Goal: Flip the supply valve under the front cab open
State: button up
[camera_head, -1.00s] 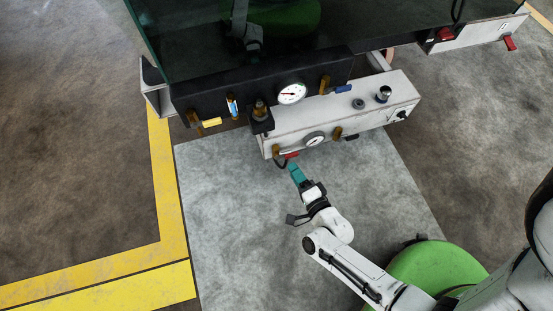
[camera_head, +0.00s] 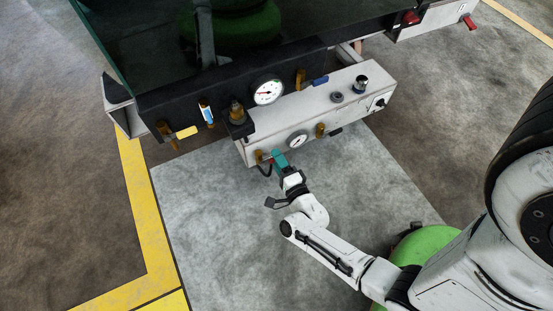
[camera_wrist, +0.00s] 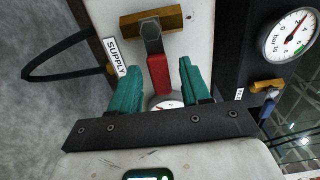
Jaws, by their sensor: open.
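The supply valve's brass body (camera_wrist: 150,23) sits on a white panel in the wrist view, with a SUPPLY label (camera_wrist: 115,57) beside it. Its red handle (camera_wrist: 159,75) points down towards my gripper from a grey pivot. My gripper (camera_wrist: 161,68) has two teal fingers, apart, one on each side of the red handle. Gaps show between the fingers and the handle. In the head view my gripper (camera_head: 279,158) is at the lower left of the white box, at the valve's brass body (camera_head: 259,157); the red handle is mostly hidden there by the fingers.
The white box (camera_head: 335,112) carries a small gauge (camera_head: 297,140) and another brass valve (camera_head: 320,130). Above it a black panel holds a larger gauge (camera_head: 268,92) and a yellow-handled valve (camera_head: 187,132). A black hose (camera_wrist: 50,72) loops beside the supply valve. Floor below is clear.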

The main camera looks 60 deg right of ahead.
jog(key=shift+w+d, duration=0.35)
jog(key=shift+w, duration=0.1)
grip_shut()
dwell(0.4)
